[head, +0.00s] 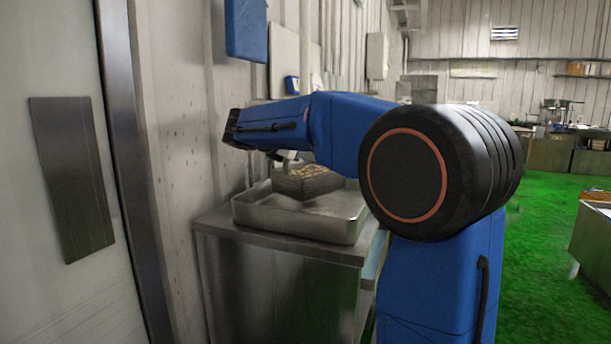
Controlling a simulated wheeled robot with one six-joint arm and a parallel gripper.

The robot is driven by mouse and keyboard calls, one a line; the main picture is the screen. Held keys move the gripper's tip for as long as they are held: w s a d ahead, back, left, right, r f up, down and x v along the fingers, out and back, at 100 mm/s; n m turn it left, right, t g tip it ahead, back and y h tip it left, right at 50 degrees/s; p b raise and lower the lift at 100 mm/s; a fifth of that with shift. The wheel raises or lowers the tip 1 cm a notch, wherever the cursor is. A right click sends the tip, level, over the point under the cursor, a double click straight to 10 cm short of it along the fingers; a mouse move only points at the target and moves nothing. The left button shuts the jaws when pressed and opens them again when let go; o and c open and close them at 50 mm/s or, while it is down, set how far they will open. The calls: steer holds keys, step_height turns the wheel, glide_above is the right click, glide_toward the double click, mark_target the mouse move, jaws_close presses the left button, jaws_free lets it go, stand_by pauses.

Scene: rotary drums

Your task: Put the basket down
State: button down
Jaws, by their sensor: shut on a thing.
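The basket (308,183) is a dark grey, boxy container with small yellowish-brown pieces inside. It is in the head view, in or just above a shallow metal tray (296,226) on a steel cabinet. I cannot tell whether its underside touches the tray. My gripper (283,160) is at the basket's upper left edge, below the end of my blue arm, and is shut on the basket. The fingertips are small and partly hidden by the arm. The basket's right end is close to my arm's large black joint.
The steel cabinet (275,290) stands against a pale panelled wall. A door with a dark metal plate (72,178) is at the left. Green floor (545,235) lies open to the right, with a metal table (593,235) at the right edge. Benches with equipment stand far back.

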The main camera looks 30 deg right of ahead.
mark_target(287, 163)
steer(key=shift+f, duration=2.3)
steer(key=shift+f, duration=0.1)
steer(key=c, duration=1.7)
jaws_free()
steer(key=shift+c, duration=0.2)
steer(key=v, duration=1.2)
